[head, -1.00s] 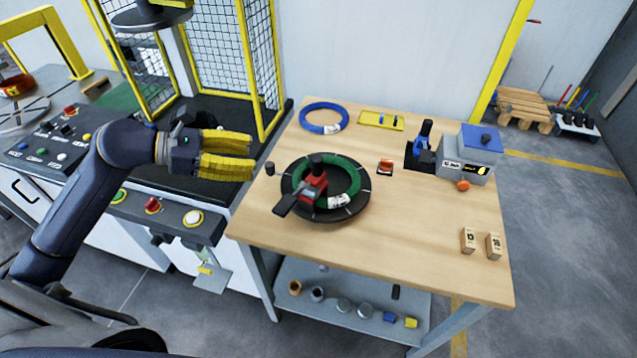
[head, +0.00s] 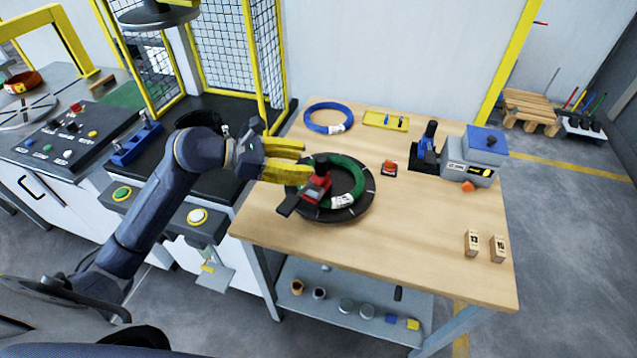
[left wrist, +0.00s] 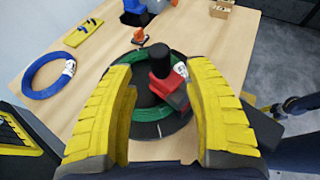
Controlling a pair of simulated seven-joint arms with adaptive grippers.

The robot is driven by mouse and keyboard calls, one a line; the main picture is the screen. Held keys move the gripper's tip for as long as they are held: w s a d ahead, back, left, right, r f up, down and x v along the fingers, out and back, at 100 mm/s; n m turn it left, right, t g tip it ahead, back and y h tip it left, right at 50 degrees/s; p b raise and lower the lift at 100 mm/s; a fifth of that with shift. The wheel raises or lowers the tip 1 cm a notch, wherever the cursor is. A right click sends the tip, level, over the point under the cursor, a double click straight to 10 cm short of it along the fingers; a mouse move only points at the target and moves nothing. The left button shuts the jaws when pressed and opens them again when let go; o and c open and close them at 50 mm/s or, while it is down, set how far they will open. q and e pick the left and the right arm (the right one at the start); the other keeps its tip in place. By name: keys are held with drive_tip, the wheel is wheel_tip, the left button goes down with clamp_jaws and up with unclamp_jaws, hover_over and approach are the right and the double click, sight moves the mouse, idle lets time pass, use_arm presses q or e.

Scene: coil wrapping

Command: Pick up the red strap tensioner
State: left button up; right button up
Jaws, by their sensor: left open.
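The red strap tensioner (head: 317,187), with a black knob and a dark handle, sits on the green coil (head: 347,178) on a round black turntable (head: 365,203) on the wooden table. My left gripper (head: 306,160), with yellow ribbed fingers, is open over the left edge of the turntable. In the left wrist view the tensioner (left wrist: 168,86) shows between the spread fingers (left wrist: 166,100), nearer the right finger and beyond the tips. Nothing is held. The tensioner's lower side is partly hidden. My right gripper does not show.
A blue coil (head: 328,118) and a yellow tray (head: 386,121) lie at the table's back. A grey and blue machine (head: 474,155) stands at the right, with two small wooden blocks (head: 473,242) in front. The table's front middle is clear.

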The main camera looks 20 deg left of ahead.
sight(321, 165)
use_arm(q)
drive_tip(key=shift+x, duration=2.7)
drive_tip(key=shift+c, duration=0.3)
clamp_jaws()
